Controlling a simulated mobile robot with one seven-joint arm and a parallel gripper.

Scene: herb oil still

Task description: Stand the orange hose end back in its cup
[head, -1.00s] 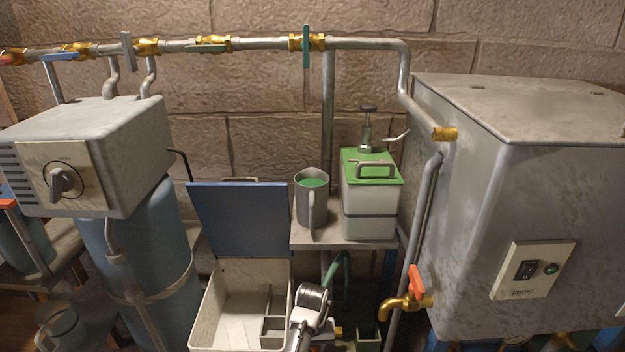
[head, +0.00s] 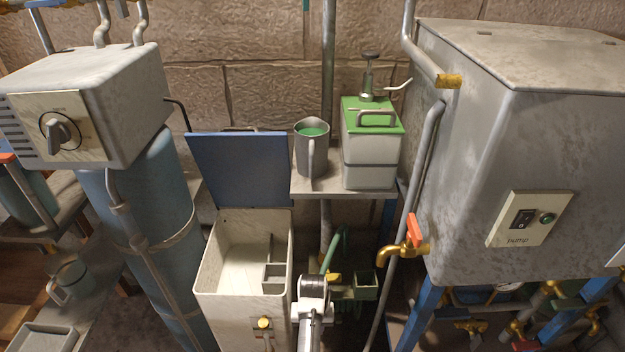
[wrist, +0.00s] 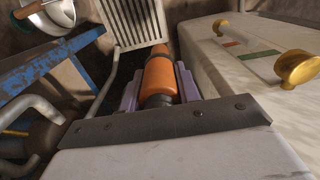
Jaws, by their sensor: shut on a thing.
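The orange hose end (wrist: 160,80) is between the two purple fingers of my gripper (wrist: 159,88) in the wrist view, with dark bands at both ends of the orange part. My gripper is shut on it. In the head view my wrist (head: 313,290) hides the fingers and the orange end. A green hose (head: 336,250) curves up just behind my wrist. A small green open-topped box (head: 365,287), which may be the cup, is just right of my wrist. I cannot tell how far the hose end is from it.
An open cream bin with a blue lid (head: 240,170) stands close left of my wrist. A shelf above holds a grey jug (head: 311,150) and a green-topped can (head: 370,155). An orange-handled tap (head: 408,245) and a large metal tank (head: 520,150) are at right. A slotted grey panel (wrist: 130,20) shows ahead.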

